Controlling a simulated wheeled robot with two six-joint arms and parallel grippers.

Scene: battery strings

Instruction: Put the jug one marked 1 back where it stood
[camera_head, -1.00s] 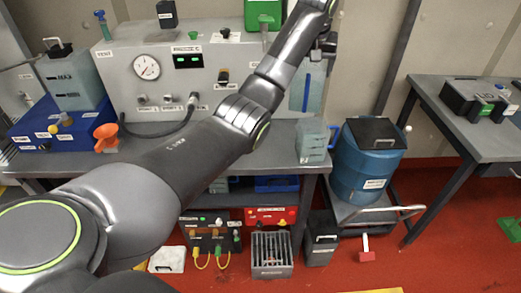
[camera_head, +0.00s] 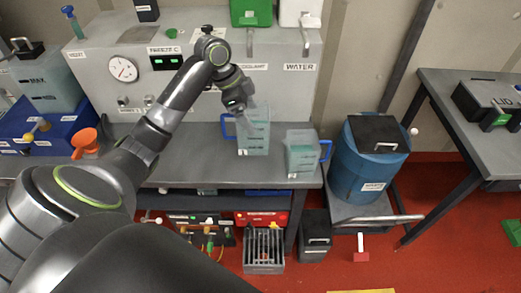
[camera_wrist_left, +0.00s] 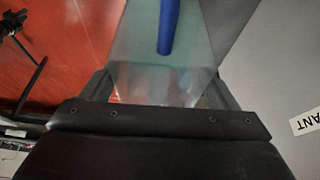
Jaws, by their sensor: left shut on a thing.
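My left gripper (camera_head: 240,106) is shut on a clear, teal-tinted jug (camera_head: 254,140) with a blue handle on its left side. A small mark near the jug's lower left looks like a 1. The jug is close to upright at the grey bench (camera_head: 215,170), in front of the machine; I cannot tell whether its base touches the top. In the left wrist view the jug (camera_wrist_left: 160,75) fills the space between the fingers, its blue handle (camera_wrist_left: 168,25) beyond. My right gripper is not in view.
A second clear jug (camera_head: 301,158) with a blue handle on its right stands just right of the held one. The machine (camera_head: 195,95) with gauge and taps is behind. A blue barrel (camera_head: 362,175) is on a cart to the right. An orange funnel (camera_head: 85,140) is at left.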

